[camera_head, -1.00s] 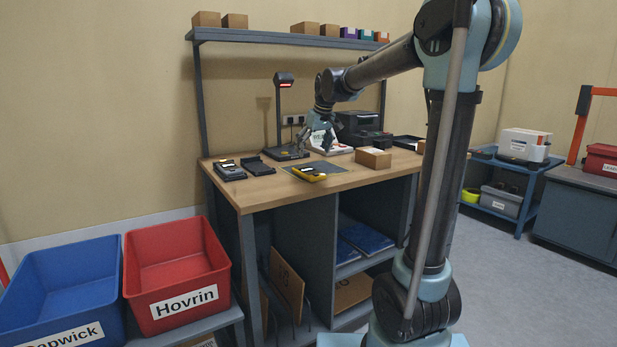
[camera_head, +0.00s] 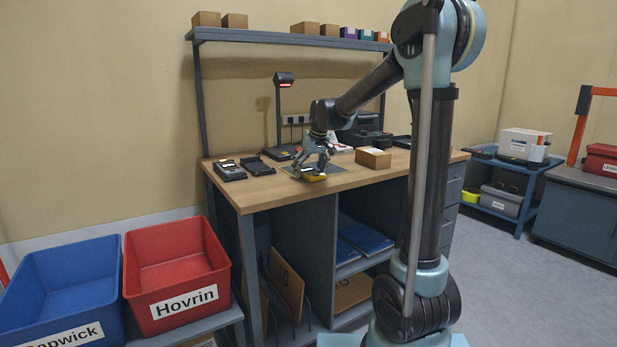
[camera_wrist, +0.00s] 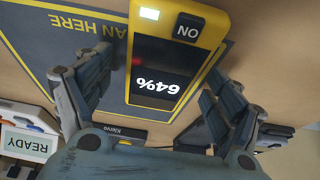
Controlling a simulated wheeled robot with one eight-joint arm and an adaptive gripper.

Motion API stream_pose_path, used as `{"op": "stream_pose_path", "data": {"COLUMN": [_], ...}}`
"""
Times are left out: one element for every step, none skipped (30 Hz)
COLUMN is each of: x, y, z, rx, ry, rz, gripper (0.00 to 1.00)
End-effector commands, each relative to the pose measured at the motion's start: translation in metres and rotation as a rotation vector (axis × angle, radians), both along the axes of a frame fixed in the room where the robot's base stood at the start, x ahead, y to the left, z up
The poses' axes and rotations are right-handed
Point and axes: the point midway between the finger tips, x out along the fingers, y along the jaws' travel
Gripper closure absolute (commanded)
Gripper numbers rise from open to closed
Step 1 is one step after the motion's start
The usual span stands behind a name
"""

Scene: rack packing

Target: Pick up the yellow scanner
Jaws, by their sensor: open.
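The yellow scanner (camera_head: 313,177) lies on the wooden bench near its front edge, on or beside the dark scan mat. In the wrist view the scanner (camera_wrist: 188,18) has a black screen reading "64%", a lit green patch and an "ON" label, all upside down. My gripper (camera_head: 314,170) is directly over the scanner, partly hiding it in the head view. In the wrist view my gripper (camera_wrist: 160,90) is open, with one finger on each side of the scanner and visible gaps. I cannot tell how far the fingertips are above the bench.
The mat (camera_wrist: 50,35) lies under and around the scanner. Dark devices (camera_head: 229,171) stand to the left. A cardboard box (camera_head: 373,157) stands to the right. Blue (camera_head: 60,255) and red bins (camera_head: 175,235) stand at the lower left.

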Motion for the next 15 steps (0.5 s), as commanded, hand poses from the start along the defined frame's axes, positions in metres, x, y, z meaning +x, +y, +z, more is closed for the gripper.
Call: {"op": "stream_pose_path", "data": {"x": [0.0000, -0.0001, -0.0001, -0.0001, -0.0001, -0.0001, -0.0002, -0.0002, -0.0002, -0.0001, -0.0001, -0.0001, -0.0001, -0.0001, -0.0001], "y": [0.0000, 0.0000, 0.0000, -0.0001, -0.0001, -0.0001, 0.0000, 0.0000, 0.0000, -0.0001, -0.0001, -0.0001, -0.0001, -0.0001, -0.0002], "z": [0.0001, 0.0002, 0.0002, 0.0003, 0.0003, 0.0004, 0.0004, 0.0004, 0.0004, 0.0004, 0.0004, 0.0004, 0.0004, 0.0006, 0.0006], "rx": [0.000, 0.000, 0.000, 0.000, 0.000, 0.000, 0.000, 0.000, 0.000, 0.000, 0.000, 0.000, 0.000, 0.000, 0.000], "ry": [0.000, 0.000, 0.000, 0.000, 0.000, 0.000, 0.000, 0.000, 0.000, 0.000, 0.000, 0.000, 0.000, 0.000, 0.000], "rz": [0.000, 0.000, 0.000, 0.000, 0.000, 0.000, 0.000, 0.000, 0.000, 0.000, 0.000, 0.000, 0.000, 0.000, 0.000], "gripper": [0.15, 0.15, 0.15, 0.17, 0.24, 0.33, 0.40, 0.47, 0.56, 0.63, 0.69, 0.70, 0.70, 0.71, 0.71]}}
